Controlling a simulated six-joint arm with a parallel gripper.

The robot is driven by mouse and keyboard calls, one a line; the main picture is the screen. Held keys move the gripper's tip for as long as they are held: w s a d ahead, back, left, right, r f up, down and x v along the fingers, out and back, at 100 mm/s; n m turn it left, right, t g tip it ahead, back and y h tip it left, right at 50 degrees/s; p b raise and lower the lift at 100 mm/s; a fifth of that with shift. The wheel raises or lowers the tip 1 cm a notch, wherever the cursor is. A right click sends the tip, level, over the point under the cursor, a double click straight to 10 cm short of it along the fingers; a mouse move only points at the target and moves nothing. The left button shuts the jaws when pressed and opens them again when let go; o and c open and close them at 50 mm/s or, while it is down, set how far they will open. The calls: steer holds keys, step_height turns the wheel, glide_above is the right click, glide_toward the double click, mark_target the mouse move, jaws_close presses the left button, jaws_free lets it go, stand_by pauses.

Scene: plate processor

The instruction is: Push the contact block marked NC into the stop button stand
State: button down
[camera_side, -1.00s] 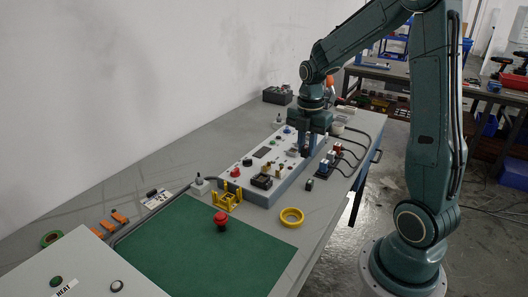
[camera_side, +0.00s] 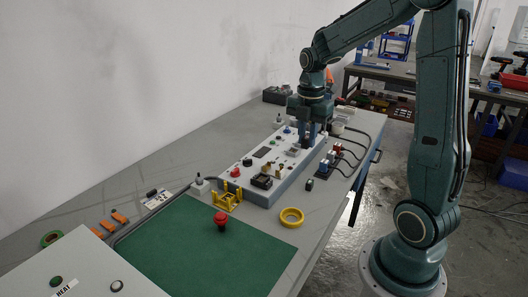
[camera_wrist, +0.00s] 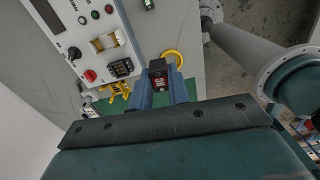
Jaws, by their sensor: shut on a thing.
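My gripper (camera_wrist: 162,91) is shut on a small dark block with a red face (camera_wrist: 158,74), held between the fingertips in the wrist view. Its lettering is too small to read; it is likely the NC contact block. In the side view my gripper (camera_side: 310,142) hangs over the far end of the grey control panel, and the held block is hard to make out. A yellow stand (camera_side: 228,200) is at the back edge of the green mat, far from my gripper; it also shows in the wrist view (camera_wrist: 118,90). A red mushroom button (camera_side: 220,217) stands upright in front of it.
A dark block with green (camera_side: 309,185) and a yellow ring (camera_side: 292,217) lie on the bench. The control panel (camera_side: 235,189), with raised knobs and parts, lies between my gripper and the stand. The green mat (camera_side: 200,255) is mostly clear.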

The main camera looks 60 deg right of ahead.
steer(key=w+a+f, duration=0.2)
steer(key=w, duration=0.4)
steer(key=w+a+f, duration=0.3)
steer(key=w, duration=0.2)
glide_toward(227, 189)
steer(key=shift+s+a+r+n, duration=0.15)
steer(key=shift+s+a+n, duration=0.15)
steer(key=shift+s+a, duration=0.8)
steer(key=shift+w+a, duration=0.1)
steer(key=shift+w, duration=0.05)
steer(key=shift+f, duration=3)
steer(key=shift+f, duration=1.1)
steer(key=c, duration=1.3)
jaws_free()
steer(key=shift+o, duration=0.2)
steer(key=shift+r, duration=0.1)
step_height(227, 189, up, 14)
steer(key=shift+f, duration=0.2)
